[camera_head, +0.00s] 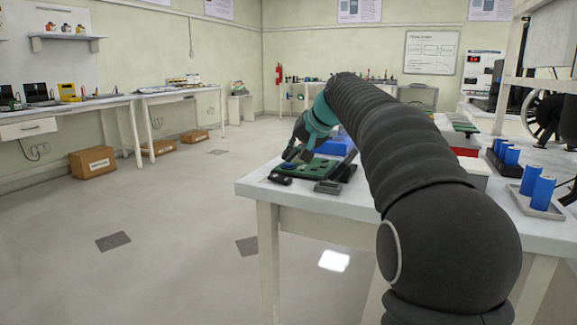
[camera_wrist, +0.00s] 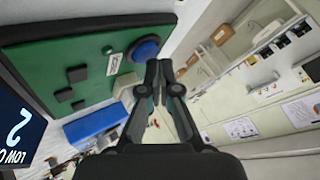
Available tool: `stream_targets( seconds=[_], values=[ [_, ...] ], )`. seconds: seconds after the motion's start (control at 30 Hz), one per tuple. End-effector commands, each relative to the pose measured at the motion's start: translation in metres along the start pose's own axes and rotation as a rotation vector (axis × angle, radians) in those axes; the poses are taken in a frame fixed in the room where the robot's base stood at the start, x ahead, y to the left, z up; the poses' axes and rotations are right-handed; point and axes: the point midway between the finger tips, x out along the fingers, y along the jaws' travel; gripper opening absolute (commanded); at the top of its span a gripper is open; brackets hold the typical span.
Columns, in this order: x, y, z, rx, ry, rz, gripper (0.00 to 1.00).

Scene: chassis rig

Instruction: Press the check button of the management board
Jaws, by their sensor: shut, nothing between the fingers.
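The management board (camera_head: 318,170) is a green board lying on the white table, partly hidden by my gripper in the head view. In the wrist view the board (camera_wrist: 60,70) shows dark chips, a small white label and a round blue button (camera_wrist: 146,49) near its edge. My gripper (camera_wrist: 158,66) is shut and empty. Its fingertips appear just beside the blue button in the wrist view; I cannot tell whether they touch it. In the head view my gripper (camera_head: 292,156) is over the board's left part. A dark screen (camera_wrist: 22,120) by the board shows "2" and "LOW".
Small dark parts (camera_head: 280,179) and a grey tray (camera_head: 328,187) lie near the table's front edge. A blue bin (camera_head: 334,146) stands behind the board. Blue cylinders (camera_head: 541,193) stand in trays at right.

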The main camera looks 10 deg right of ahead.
Motion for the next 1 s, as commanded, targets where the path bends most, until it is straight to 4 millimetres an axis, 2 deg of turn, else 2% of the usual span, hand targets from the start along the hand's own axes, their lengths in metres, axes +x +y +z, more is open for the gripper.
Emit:
stream_targets(
  seconds=[1.0],
  values=[
    [0.0048,0.0035,0.0036,0.000,0.000,0.000,0.00]
  ],
)
